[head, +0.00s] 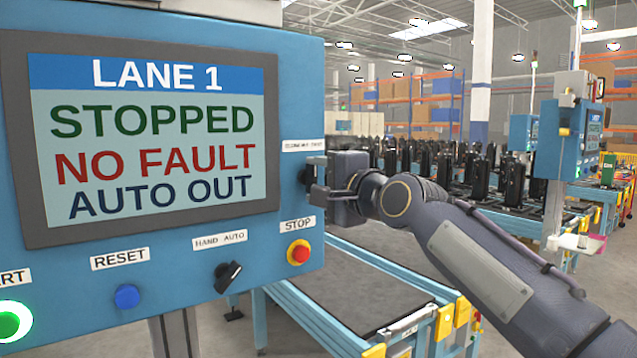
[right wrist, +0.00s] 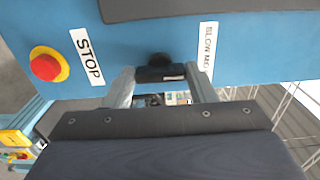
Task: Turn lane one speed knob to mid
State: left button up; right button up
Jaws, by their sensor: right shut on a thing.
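The lane one panel (head: 165,255) is blue, with a screen (head: 150,140) reading LANE 1, STOPPED, NO FAULT, AUTO OUT. The black speed knob (right wrist: 158,69) sits on the panel below a white label (right wrist: 208,47) that starts with SLOW. In the head view the label (head: 304,145) is small and the knob is mostly hidden by my gripper. My right gripper (head: 316,182) is at the panel's right edge, its fingers either side of the knob; it is shut on the knob. The right wrist view shows both fingertips (right wrist: 162,78) there. My left gripper is not in view.
A red STOP button (head: 299,252) is just below the knob. A black HAND AUTO switch (head: 227,277), a blue RESET button (head: 126,297) and a lit green button (head: 12,322) line the lower panel. A conveyor (head: 365,295) runs below my right arm.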

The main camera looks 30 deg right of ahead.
dwell(0.4)
jog(key=o, duration=1)
jog(key=shift+s, duration=0.1)
jog(key=s, duration=0.2)
jog(key=s+b, duration=0.1)
jog(key=s, duration=0.2)
jog(key=s+b, duration=0.1)
jog(key=s, duration=0.1)
jog(key=shift+s+d, duration=0.25)
jog(key=shift+s, duration=0.05)
